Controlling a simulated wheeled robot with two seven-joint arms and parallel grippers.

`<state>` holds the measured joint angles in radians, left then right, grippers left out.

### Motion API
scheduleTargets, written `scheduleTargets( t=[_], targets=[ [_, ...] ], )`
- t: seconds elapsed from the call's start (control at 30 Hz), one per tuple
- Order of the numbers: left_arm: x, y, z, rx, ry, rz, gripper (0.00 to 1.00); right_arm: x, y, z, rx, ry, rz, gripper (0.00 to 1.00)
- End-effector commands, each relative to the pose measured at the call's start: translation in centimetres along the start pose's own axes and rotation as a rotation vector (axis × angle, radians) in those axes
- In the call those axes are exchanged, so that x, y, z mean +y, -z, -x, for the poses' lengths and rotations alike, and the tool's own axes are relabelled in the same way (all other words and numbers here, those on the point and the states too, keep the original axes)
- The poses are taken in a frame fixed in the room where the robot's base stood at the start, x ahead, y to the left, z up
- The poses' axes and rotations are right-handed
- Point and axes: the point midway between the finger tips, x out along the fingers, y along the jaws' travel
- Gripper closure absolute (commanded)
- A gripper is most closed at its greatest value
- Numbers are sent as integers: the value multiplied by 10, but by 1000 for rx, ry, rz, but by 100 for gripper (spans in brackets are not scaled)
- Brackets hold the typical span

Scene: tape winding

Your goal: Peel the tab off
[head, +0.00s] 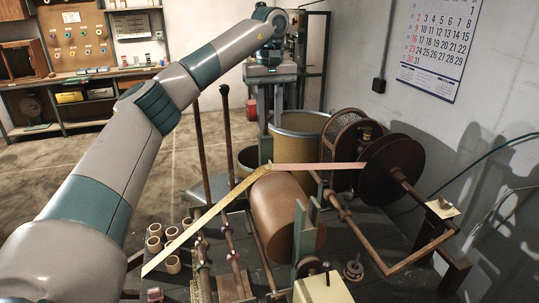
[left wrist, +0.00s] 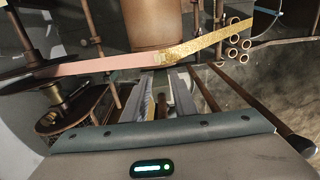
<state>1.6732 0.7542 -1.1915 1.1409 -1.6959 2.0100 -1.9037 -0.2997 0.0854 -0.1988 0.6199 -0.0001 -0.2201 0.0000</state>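A pink strip (head: 318,167) runs from the dark brown reel (head: 393,166) at the right to above the brown drum (head: 285,215). There it meets a gold strip (head: 205,218), which slants down to the lower left. Both strips, pink (left wrist: 95,65) and gold (left wrist: 215,40), show in the left wrist view; their joint (left wrist: 168,60) looks crumpled. I cannot tell which part is the tab. My left gripper (head: 269,135) points down behind the drum, close to the joint. In the left wrist view its grey fingers (left wrist: 166,85) stand apart, with no strip between them. My right gripper is not in view.
Several tan rings (head: 163,240) lie at the left of the dark bench. A large barrel (head: 302,130) and a wicker-sided drum (head: 345,140) stand behind the brown drum. Thin upright rods (head: 203,150) rise left of the gripper. A wooden crank frame (head: 430,240) is at the right.

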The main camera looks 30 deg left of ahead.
Motion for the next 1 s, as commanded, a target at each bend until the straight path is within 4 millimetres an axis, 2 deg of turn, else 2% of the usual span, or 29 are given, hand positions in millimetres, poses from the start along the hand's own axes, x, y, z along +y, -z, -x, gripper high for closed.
scheduleTargets(
  t=[0.6,0.8,1.0],
  targets=[
    [-1,0,-96,-2,2,0,75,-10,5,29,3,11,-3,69],
    [0,0,-113,0,1,0,75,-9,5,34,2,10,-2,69],
    [0,0,-118,1,-1,-1,75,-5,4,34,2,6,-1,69]
  ],
)
